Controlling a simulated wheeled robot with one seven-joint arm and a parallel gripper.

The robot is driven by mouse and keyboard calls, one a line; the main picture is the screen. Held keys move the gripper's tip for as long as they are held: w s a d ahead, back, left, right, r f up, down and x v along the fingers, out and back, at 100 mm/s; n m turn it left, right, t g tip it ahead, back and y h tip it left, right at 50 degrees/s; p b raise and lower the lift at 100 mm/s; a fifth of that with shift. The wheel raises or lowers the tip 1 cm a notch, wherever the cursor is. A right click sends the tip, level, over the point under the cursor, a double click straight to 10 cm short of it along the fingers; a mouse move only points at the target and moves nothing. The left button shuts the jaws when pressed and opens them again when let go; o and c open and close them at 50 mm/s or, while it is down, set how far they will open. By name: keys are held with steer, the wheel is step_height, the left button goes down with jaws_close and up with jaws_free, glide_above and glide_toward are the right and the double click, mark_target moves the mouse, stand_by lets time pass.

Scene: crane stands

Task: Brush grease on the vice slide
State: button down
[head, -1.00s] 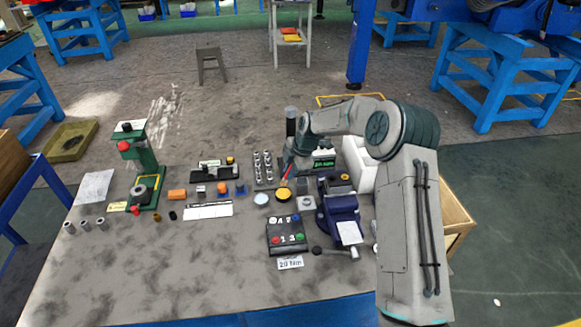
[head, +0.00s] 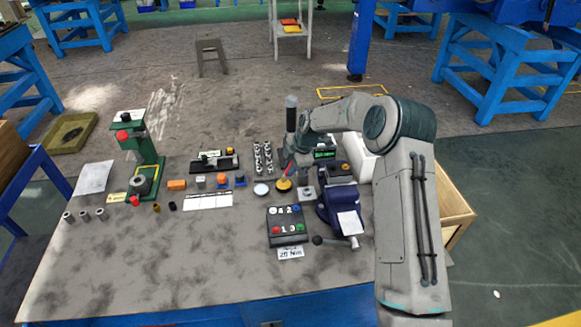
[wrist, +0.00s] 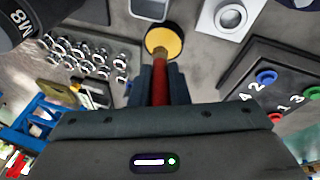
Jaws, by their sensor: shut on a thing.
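My gripper (wrist: 157,85) is shut on a red-handled brush (wrist: 160,84). The brush points at a round tin with a yellow face (wrist: 163,36), and its tip overlaps the tin in the wrist view. I cannot tell whether it touches the grease. In the head view the red handle (head: 289,168) slants down to the same yellow tin (head: 284,185). The dark blue vice (head: 336,203) stands to the right of the tin, with a pale plate (head: 349,222) on its front. The vice slide itself is not clear, and my arm hides part of the area behind.
A pale round lid (head: 261,189) lies left of the tin, and a grey block (head: 307,193) lies right of it. A black button box (head: 288,226) sits in front. Several metal sockets (head: 263,158) stand behind. The table's left front (head: 130,255) is clear.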

steer(key=shift+f+b, duration=0.7)
steer(key=shift+b, duration=0.2)
stand_by(2.1)
steer(key=shift+r, duration=0.1)
steer(key=shift+r+p, duration=1.25)
steer(key=shift+r, duration=2.25)
